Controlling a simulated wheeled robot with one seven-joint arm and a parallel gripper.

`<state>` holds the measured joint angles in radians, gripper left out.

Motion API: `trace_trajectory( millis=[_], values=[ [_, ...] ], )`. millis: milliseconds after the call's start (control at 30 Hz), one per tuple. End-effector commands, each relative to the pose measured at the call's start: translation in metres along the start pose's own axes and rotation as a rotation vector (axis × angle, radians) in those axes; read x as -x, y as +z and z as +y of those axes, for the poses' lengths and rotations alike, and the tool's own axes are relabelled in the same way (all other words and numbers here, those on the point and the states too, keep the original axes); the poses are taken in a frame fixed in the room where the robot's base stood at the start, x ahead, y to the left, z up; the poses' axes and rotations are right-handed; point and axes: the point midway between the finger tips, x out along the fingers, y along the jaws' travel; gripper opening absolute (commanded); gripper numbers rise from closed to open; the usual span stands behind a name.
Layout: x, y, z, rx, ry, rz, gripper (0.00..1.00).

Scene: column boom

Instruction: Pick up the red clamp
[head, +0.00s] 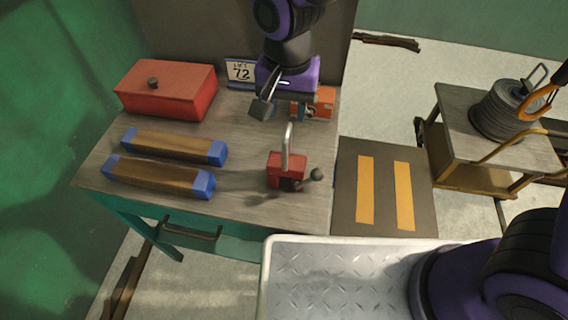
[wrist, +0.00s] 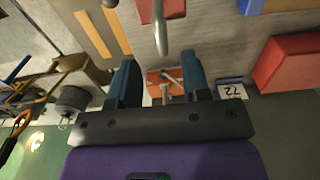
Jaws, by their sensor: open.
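The red clamp (head: 286,172) stands near the front right of the grey workbench (head: 245,205), with an upright grey metal bar and a dark ball-ended lever. In the wrist view it is cut off at the top edge (wrist: 172,8), its grey bar reaching toward the middle. My gripper (head: 284,108) is open, behind the clamp and apart from it. In the wrist view its two blue-grey fingers (wrist: 161,72) are spread. An orange-red object (head: 325,101) with metal parts shows between and beyond the fingers (wrist: 155,83); I cannot tell its distance from them.
A red box (head: 165,92) and a sign reading 72 (head: 240,71) are at the back. Two blue-ended wooden blocks (head: 172,146) (head: 160,177) lie left of the clamp. A cart (head: 460,140) with a cable reel (head: 507,108) stands right, past a striped dark mat (head: 385,195).

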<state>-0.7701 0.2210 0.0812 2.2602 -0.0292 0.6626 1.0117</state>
Motion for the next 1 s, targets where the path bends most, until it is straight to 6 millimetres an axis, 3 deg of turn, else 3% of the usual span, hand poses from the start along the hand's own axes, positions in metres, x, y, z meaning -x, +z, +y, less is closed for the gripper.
trace_trajectory(
  millis=[267,600,933,1000],
  values=[
    [-0.020,-0.001,0.000,0.000,0.001,-0.001,0.44],
    [-0.061,-0.006,-0.001,0.000,0.001,-0.001,0.44],
    [-0.067,-0.006,-0.002,0.000,-0.002,0.001,0.44],
    [-0.067,-0.006,-0.002,0.000,-0.002,0.001,0.28]
  ],
)
